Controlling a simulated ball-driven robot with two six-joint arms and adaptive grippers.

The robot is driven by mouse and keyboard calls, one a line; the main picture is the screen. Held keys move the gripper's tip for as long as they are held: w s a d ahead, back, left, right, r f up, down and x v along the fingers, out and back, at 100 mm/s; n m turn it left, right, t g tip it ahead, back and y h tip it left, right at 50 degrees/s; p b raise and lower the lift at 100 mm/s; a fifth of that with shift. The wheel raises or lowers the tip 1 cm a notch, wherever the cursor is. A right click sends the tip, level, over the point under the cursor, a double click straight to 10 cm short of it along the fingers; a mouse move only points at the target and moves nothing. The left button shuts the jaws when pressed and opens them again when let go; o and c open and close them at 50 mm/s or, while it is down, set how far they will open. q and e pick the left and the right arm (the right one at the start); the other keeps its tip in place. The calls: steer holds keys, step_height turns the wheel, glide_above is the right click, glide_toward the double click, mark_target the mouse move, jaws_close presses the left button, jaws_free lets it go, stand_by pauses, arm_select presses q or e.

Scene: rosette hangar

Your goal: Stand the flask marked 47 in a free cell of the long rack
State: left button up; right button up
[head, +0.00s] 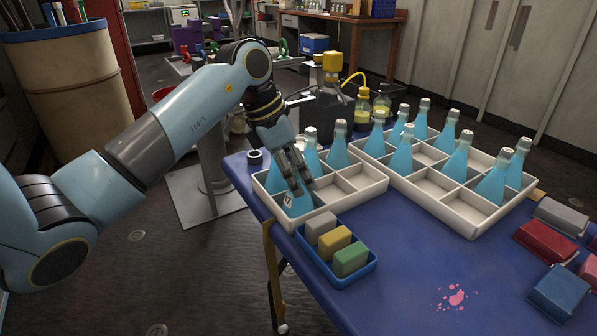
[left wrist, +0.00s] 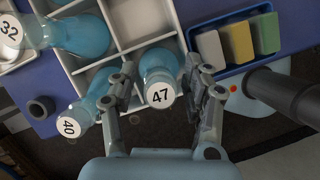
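The flask marked 47 (head: 297,206) is blue and stands in a front-left cell of the smaller white rack (head: 340,207). In the left wrist view its white 47 disc (left wrist: 160,95) faces the camera. My left gripper (head: 298,182) is over this flask and hides its upper part in the head view. In the left wrist view my left gripper (left wrist: 162,88) is open, with one finger on each side of the flask and visible gaps. The long white rack (head: 418,203) is to the right. It holds several blue flasks and has free cells along its near side. My right gripper is not in view.
Flask 40 (left wrist: 90,105) is close beside my left finger, and flask 32 (left wrist: 80,36) is farther left. A blue tray of coloured blocks (head: 343,278) stands in front of the smaller rack. Coloured boxes (head: 545,243) are at the right. Blue tabletop between them is mostly clear.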

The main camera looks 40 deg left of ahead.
arm_select(q)
steer(key=p+v, duration=0.1)
steer(key=v, duration=1.1)
steer(key=shift+r, duration=0.15)
